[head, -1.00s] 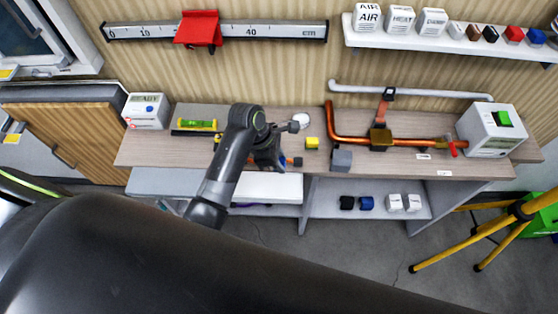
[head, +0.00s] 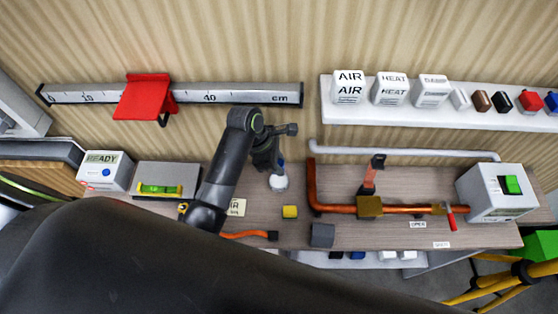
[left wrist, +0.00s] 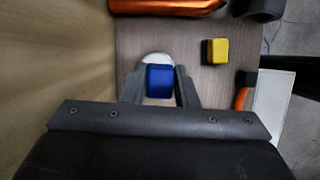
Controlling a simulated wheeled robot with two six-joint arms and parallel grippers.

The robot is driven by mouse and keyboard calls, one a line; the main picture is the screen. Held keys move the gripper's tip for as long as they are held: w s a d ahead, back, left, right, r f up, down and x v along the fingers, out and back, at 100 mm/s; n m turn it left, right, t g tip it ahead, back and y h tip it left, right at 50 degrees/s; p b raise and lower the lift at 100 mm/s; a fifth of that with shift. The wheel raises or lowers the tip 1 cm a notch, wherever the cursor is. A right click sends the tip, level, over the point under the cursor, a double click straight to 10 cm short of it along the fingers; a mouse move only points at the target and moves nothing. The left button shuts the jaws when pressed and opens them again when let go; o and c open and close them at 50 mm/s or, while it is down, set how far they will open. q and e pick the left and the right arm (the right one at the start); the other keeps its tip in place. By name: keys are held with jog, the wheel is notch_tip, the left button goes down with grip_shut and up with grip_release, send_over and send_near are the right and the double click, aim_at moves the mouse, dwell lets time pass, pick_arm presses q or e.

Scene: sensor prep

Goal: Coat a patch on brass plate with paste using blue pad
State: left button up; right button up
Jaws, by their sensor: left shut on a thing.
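My left gripper (head: 280,167) is shut on the blue pad (left wrist: 160,81), which shows between both fingers in the left wrist view. In the head view only a sliver of the pad (head: 281,162) shows. A round white dish (head: 278,183), probably the paste, lies right below the pad; its edge (left wrist: 156,58) shows past the pad in the wrist view. I cannot tell whether the pad touches it. The brass plate (head: 369,207) sits on the copper pipe to the right, apart from the gripper. My right gripper is not in view.
A yellow block (head: 290,212), a grey block (head: 322,235) and an orange-handled tool (head: 245,235) lie in front of the dish. The copper pipe (head: 335,208) and a white box (head: 495,193) stand to the right. A wall ruler (head: 230,95) and shelf (head: 440,117) are behind.

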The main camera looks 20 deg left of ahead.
aim_at(283, 181)
pick_arm(q)
jog(key=shift+w+f, duration=0.15)
jog(key=shift+f, duration=2.9)
jog(key=shift+f, duration=0.35)
jog(key=shift+r, duration=3.55)
jog(key=shift+d+f, duration=0.1)
